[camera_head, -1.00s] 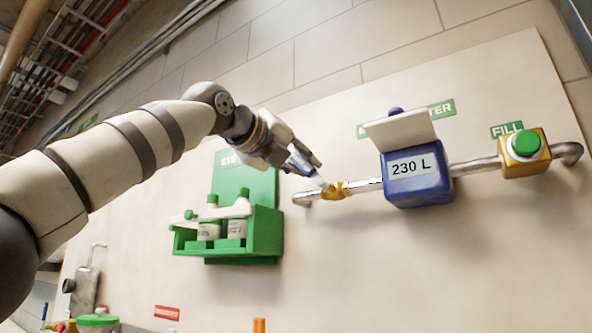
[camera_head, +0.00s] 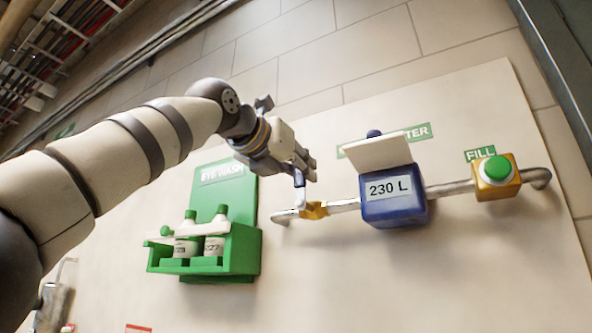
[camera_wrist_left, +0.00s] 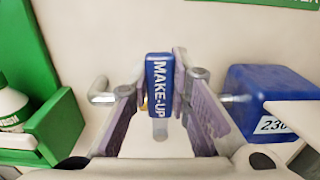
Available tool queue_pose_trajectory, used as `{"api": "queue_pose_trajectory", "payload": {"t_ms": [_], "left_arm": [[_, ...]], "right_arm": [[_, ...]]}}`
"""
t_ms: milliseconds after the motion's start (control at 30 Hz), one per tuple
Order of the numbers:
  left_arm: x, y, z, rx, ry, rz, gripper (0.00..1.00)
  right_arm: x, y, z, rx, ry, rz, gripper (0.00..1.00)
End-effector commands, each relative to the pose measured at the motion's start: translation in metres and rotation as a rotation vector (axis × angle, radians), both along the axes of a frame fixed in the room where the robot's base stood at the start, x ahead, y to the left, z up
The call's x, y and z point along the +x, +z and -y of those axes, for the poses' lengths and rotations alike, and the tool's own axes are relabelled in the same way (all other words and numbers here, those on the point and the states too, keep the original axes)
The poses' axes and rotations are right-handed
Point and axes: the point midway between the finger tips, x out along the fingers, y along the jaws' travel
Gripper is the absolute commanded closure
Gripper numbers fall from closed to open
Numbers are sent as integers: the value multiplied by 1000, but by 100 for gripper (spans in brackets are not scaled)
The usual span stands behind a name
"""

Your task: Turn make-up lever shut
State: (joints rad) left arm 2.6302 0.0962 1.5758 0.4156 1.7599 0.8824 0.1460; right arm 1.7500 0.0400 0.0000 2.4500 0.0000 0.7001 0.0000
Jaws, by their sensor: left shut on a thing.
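The make-up lever has a blue handle (camera_head: 299,178) that stands up from the brass valve (camera_head: 313,210) on the wall pipe, across the pipe's run. In the left wrist view the handle (camera_wrist_left: 159,85) reads "MAKE-UP" and lies between the two finger pads. My left gripper (camera_head: 305,172) is shut on the lever handle, just above the valve. In the left wrist view the valve is mostly hidden behind the handle. My right gripper is in neither view.
A blue meter (camera_head: 394,202) reading 230 L, with its white lid up, sits right of the valve. Farther right is a yellow box with a green button (camera_head: 497,168). A green eye wash holder (camera_head: 245,250) with bottles is at the left, below my arm.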

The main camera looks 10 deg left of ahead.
Motion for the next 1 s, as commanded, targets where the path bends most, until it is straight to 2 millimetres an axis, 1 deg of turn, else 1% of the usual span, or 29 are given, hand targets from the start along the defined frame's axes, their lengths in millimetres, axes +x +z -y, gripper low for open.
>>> {"api": "queue_pose_trajectory", "payload": {"t_ms": [567,600,667,700,1000], "left_arm": [[0,-1,2,31,0,9,100],[0,-1,2,31,0,9,76],[0,-1,2,30,0,9,62],[0,-1,2,29,0,9,61],[-2,0,1,26,-1,10,61]], "right_arm": [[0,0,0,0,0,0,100],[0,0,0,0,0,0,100],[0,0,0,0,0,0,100],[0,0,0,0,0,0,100],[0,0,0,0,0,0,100]]}}
